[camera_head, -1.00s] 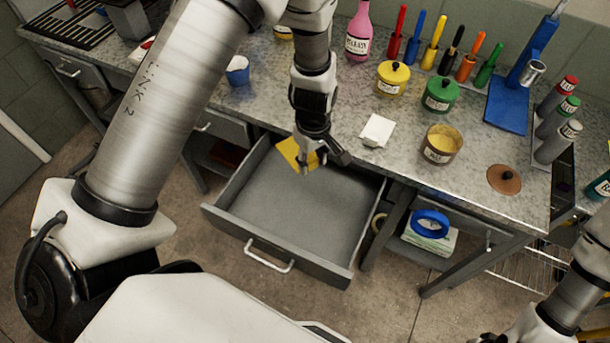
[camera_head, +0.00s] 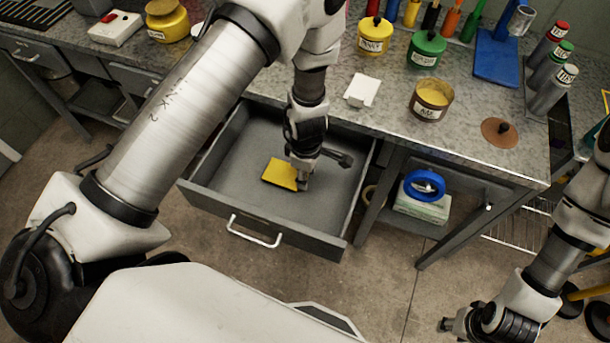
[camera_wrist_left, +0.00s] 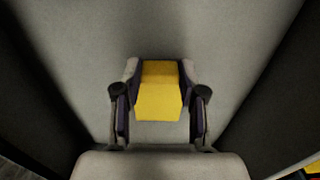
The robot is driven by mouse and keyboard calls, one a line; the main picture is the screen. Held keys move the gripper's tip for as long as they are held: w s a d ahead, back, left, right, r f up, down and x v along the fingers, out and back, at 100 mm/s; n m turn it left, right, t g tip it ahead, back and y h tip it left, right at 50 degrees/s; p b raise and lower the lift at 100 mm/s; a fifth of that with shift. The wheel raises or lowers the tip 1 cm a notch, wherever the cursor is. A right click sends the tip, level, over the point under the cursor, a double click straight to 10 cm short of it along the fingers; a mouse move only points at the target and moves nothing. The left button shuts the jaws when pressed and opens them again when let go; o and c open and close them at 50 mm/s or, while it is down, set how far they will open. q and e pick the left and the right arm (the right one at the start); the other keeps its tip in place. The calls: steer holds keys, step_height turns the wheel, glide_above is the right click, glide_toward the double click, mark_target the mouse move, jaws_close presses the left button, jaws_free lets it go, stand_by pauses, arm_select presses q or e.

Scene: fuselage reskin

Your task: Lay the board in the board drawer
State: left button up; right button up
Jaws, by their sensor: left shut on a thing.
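The yellow board (camera_head: 280,173) is inside the open board drawer (camera_head: 230,197), over its grey floor and left of centre in the head view. My left gripper (camera_head: 302,184) reaches down into the drawer and is shut on the board's right end. In the left wrist view the board (camera_wrist_left: 160,98) sits between the two fingers, with the drawer floor behind it and dark drawer walls on both sides. I cannot tell whether the board touches the floor. My right gripper (camera_head: 452,325) is low at the right, away from the drawer; its fingers are too small to read.
The workbench top (camera_head: 320,90) lies behind the drawer. It holds a white block (camera_head: 361,90), an open tin (camera_head: 431,100), a yellow pot (camera_head: 375,36) and a green pot (camera_head: 426,50). A blue tape roll (camera_head: 424,185) is on a shelf right of the drawer. The rest of the drawer looks empty.

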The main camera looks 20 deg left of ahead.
arm_select(q)
steer(key=shift+f, duration=0.45)
steer(key=shift+f, duration=0.2)
steer(key=o, duration=1.1)
steer(key=shift+r, duration=0.6)
step_height(320, 180, up, 11)
steer(key=shift+r+p, duration=0.15)
steer(key=shift+p, duration=0.8)
